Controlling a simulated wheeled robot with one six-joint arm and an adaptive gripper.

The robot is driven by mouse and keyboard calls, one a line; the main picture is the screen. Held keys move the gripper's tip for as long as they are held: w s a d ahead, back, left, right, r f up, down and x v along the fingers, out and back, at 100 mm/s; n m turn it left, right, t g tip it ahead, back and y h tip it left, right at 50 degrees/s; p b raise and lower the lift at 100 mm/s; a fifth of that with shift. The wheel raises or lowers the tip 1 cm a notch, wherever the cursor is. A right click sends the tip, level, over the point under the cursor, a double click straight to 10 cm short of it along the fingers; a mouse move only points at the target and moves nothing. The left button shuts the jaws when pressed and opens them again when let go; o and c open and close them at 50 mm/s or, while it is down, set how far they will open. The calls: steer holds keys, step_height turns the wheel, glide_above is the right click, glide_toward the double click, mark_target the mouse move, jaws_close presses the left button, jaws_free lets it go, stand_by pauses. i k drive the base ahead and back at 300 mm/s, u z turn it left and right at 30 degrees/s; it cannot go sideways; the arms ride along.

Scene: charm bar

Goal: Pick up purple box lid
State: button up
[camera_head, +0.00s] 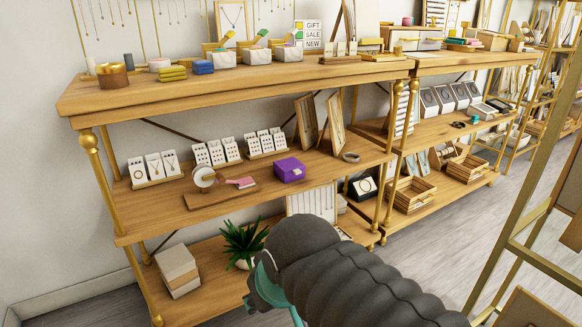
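A small purple box (288,174) stands on the middle shelf of the wooden shelving unit, right of the shelf's centre. Its purple lid (288,164) appears to be on top; the seam between lid and box is too small to make out clearly. A small pale mark shows on its right side. My dark ribbed arm reaches in from the bottom right, below and in front of the box, apart from it.
The middle shelf (235,213) also bears a wooden board with a pink item (240,183), white earring cards (217,152) and leaning wooden frames (307,121). The top shelf (150,98) overhangs the box. A potted plant (243,241) stands below. A brass frame (520,225) rises at right.

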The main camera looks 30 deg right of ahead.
mark_target(290, 165)
steer(key=u, duration=0.05)
steer(key=k, duration=0.4)
steer(key=z, duration=0.8)
steer(key=i, duration=0.9)
steer(key=z, duration=0.4)
